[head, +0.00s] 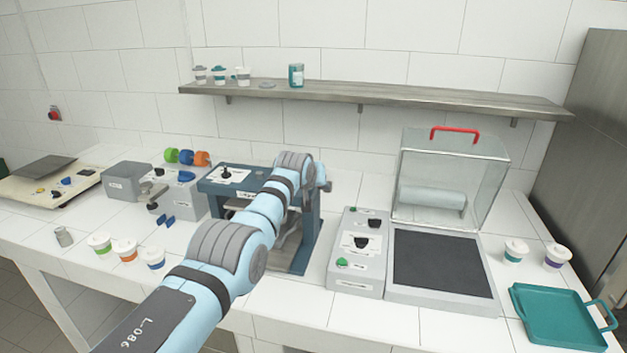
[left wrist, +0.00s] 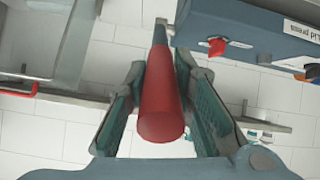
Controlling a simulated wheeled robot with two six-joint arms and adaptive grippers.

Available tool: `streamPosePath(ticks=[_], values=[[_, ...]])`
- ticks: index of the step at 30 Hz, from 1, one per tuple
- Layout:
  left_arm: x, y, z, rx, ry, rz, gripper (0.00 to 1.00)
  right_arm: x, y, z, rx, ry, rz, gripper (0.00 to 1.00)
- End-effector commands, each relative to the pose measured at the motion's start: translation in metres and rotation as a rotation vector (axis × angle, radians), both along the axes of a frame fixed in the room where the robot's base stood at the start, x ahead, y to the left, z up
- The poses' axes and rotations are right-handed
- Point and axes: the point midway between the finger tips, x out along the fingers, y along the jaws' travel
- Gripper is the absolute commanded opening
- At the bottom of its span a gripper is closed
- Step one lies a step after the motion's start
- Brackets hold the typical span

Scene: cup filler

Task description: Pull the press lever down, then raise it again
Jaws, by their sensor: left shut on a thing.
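The press (head: 306,225) is a blue-grey frame on the counter in the head view, partly hidden by my left arm. Its lever is hidden there. In the left wrist view the lever's red cylindrical handle (left wrist: 162,115) points toward the camera between my fingers. My left gripper (left wrist: 158,66) is shut on this handle, with one finger on each side. The press body (left wrist: 250,32), with a label and a small red part, shows at the upper right of that view. My left gripper is hidden behind my arm in the head view. My right gripper is not in view.
Right of the press stand a grey control box (head: 357,255) and a clear hood (head: 450,170) with a red handle. A teal tray (head: 552,318) lies at the far right. Lidded cups (head: 125,250) stand at the front left. A shelf (head: 400,96) runs along the wall.

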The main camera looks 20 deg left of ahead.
Motion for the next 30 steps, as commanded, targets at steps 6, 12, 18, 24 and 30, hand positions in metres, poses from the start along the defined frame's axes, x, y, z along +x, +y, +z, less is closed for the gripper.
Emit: streamPosePath(ticks=[6, 12, 18, 24, 30], values=[[0.0015, 0.0014, 0.0055, 0.001, -0.012, 0.002, 0.00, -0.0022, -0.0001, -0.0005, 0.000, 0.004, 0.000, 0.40], [0.0016, 0.0022, 0.0064, 0.002, -0.016, 0.002, 0.37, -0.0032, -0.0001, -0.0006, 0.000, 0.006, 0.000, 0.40], [0.0008, 0.0046, 0.0060, 0.002, -0.014, 0.005, 0.43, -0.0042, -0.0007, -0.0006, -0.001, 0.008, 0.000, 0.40], [0.0006, 0.0027, 0.0041, 0.001, -0.010, 0.004, 0.43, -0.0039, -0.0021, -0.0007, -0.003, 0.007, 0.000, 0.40], [-0.0041, 0.0014, 0.0087, 0.001, -0.011, 0.004, 0.43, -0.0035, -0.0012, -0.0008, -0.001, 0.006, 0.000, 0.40]])
